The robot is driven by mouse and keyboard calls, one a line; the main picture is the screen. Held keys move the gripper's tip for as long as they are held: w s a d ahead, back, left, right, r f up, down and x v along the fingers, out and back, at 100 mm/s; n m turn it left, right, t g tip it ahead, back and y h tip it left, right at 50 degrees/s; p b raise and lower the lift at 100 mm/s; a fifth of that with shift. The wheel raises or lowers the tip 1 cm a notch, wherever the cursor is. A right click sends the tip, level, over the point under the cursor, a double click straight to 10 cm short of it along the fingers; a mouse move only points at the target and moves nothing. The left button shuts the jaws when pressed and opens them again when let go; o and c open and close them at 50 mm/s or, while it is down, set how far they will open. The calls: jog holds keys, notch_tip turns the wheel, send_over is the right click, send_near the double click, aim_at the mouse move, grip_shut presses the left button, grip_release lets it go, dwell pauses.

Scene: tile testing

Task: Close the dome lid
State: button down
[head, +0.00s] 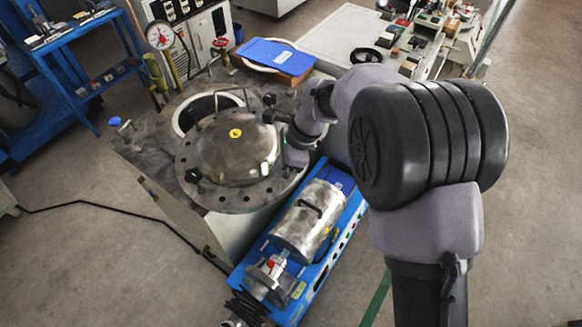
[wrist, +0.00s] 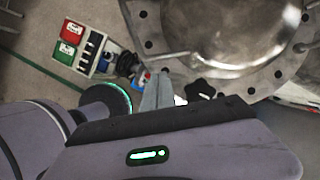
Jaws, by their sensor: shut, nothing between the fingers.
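The dome lid (head: 236,152) is a grey metal dome with a yellow sticker and a wide flange with dark knobs. It sits forward of the round vessel opening (head: 190,117), whose far part shows uncovered behind it. In the wrist view the dome (wrist: 235,30) and its bolt-holed flange fill the upper right. My gripper (wrist: 157,90) is shut and empty, just outside the flange, beside a black star knob (wrist: 201,90). In the head view my arm end is at the lid's right side; the fingertips there are hard to make out. Contact with the lid cannot be told.
A metal cylinder (head: 308,218) lies on a blue base right of the vessel's cabinet. A blue folder (head: 277,55) lies behind the vessel, near a pressure gauge (head: 160,36). A blue cart (head: 75,60) stands at left. The floor at front left is mostly clear, crossed by a black cable.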

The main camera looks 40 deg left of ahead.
jog(key=shift+s+a+r, duration=0.1)
jog(key=shift+s+a, duration=0.35)
jog(key=shift+a, duration=0.1)
jog(key=shift+s+a, duration=0.1)
